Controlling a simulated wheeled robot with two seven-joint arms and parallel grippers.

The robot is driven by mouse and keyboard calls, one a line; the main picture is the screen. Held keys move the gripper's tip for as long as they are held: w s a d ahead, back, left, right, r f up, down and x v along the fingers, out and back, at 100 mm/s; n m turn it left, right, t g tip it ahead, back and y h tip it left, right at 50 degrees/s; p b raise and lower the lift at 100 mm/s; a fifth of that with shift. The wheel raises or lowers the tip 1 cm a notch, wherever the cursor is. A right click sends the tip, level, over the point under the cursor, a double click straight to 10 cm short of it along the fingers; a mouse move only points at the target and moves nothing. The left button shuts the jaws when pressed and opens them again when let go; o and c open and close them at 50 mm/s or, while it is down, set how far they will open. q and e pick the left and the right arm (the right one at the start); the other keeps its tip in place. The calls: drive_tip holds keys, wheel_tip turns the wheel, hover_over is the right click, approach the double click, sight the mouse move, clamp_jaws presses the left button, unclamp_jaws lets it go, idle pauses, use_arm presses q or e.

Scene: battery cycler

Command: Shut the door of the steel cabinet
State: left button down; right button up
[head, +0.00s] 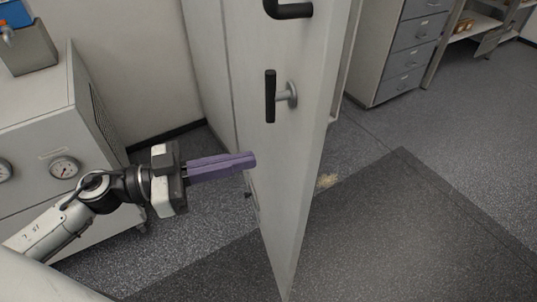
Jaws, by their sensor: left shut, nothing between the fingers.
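The steel cabinet (198,50) stands at the upper middle of the head view, pale grey. Its door (287,170) stands open and juts toward me, its near edge low in the picture. A black lever handle (270,97) on a round metal mount sits on the door's face, with another black handle (289,10) above it. My left gripper (252,159) comes in from the left with its purple fingers shut and empty. Its tips are at the door's face below the handle; I cannot tell whether they touch. My right gripper is not in view.
A grey machine with gauges (62,168) stands on the left, with a grey container (28,50) on top. A drawer unit (405,50) and a shelf (478,22) stand at the back right.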

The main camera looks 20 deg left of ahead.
sight(286, 151)
use_arm(q)
drive_tip(key=shift+x, duration=2.9)
